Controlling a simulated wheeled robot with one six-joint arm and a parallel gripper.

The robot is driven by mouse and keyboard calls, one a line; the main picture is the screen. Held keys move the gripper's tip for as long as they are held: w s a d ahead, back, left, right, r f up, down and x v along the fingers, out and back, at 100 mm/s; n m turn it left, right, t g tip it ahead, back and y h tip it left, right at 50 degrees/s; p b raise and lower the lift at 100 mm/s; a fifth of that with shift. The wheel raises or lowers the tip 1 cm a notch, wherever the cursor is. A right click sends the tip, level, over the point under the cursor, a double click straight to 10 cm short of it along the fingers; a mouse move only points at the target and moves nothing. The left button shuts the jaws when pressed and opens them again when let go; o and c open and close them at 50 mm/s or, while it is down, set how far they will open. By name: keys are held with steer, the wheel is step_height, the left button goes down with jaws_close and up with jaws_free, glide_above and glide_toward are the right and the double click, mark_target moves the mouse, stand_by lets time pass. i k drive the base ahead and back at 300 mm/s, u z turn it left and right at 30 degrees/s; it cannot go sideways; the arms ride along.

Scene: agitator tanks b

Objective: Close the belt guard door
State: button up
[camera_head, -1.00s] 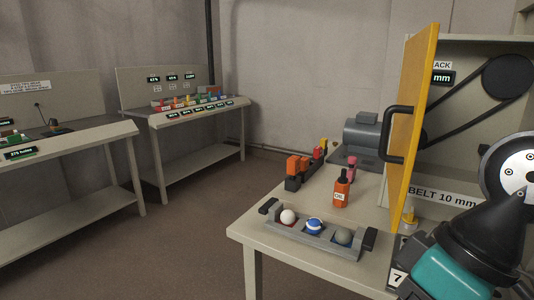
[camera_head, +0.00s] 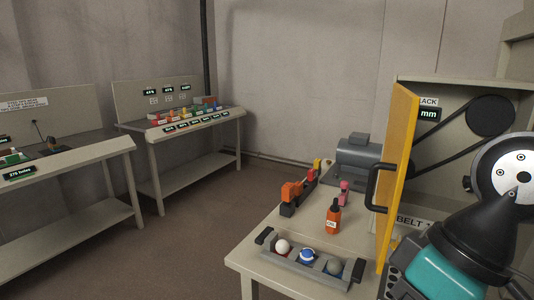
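The belt guard door (camera_head: 401,165) is a yellow panel with a black bar handle (camera_head: 376,187) on its left face. It stands open, swung out from the front of the grey belt housing (camera_head: 455,84). Inside the housing a black belt runs around a pulley (camera_head: 490,117). Part of my arm, with a black cone and a teal body, covers the lower right and hides the housing's lower part. My gripper's fingers are not in view.
On the bench (camera_head: 262,219) stand a tray with several balls (camera_head: 302,264), an orange oil bottle (camera_head: 333,217), a pink item (camera_head: 344,192) and a grey motor (camera_head: 360,155). Two more benches (camera_head: 190,129) stand at the left. Open floor lies between them and this bench.

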mark_target(405, 105)
steer(key=z, duration=1.6)
steer(key=k, duration=0.75)
steer(key=u, duration=1.35)
steer(key=i, duration=0.5)
steer(key=z, duration=0.2)
